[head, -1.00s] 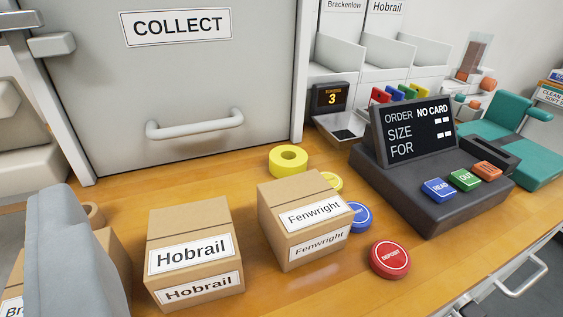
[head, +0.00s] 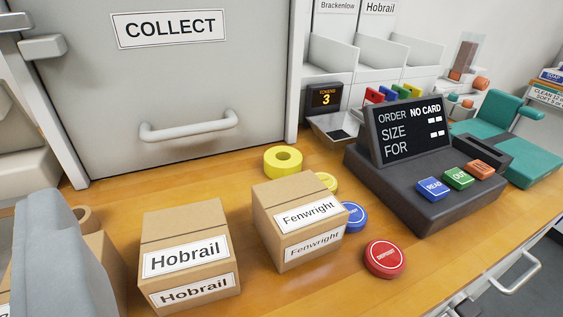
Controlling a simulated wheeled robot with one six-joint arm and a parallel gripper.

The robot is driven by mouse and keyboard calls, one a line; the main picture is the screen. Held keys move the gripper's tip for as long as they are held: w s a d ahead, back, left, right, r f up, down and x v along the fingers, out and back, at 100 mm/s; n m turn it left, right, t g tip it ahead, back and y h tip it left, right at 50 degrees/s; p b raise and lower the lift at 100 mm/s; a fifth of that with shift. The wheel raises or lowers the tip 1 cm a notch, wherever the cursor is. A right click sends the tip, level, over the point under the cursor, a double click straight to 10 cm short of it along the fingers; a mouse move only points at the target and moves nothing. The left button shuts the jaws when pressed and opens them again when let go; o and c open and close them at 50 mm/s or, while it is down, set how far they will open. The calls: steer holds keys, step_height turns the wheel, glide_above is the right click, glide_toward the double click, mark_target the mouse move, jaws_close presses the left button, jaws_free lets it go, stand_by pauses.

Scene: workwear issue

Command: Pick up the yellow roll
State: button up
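The yellow roll (head: 272,168) lies flat on the wooden counter, hole upward, below the grey COLLECT door and behind the Fenwright box (head: 300,225). It looks like a thick ring with a dark hole. Its top and front side are clear to see, and nothing touches it that I can make out. A flat yellow disc (head: 327,181) lies close to its right, partly hidden by the box. No gripper fingers show in this view. A smooth grey shape (head: 55,260) fills the lower left foreground; I cannot tell what it is.
The Hobrail box (head: 188,255) stands left of the Fenwright box. A brown roll (head: 88,219) is partly hidden farther left. A blue disc (head: 354,216), a red disc (head: 385,259) and a dark terminal (head: 425,180) are to the right. The counter (head: 195,185) left of the yellow roll is clear.

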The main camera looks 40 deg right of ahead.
steer(key=shift+w+d+r, duration=0.1)
steer(key=shift+w, duration=0.05)
steer(key=c, duration=0.6)
steer(key=m+g, duration=1.7)
steer(key=m, duration=0.1)
glide_above(292, 162)
steer(key=f, duration=1.2)
steer(key=shift+d+f, duration=0.1)
steer(key=shift+d, duration=0.2)
steer(key=shift+a+f, duration=0.15)
steer(key=shift+f, duration=1.2)
steer(key=shift+a+f, duration=0.1)
steer(key=shift+f, duration=1.25)
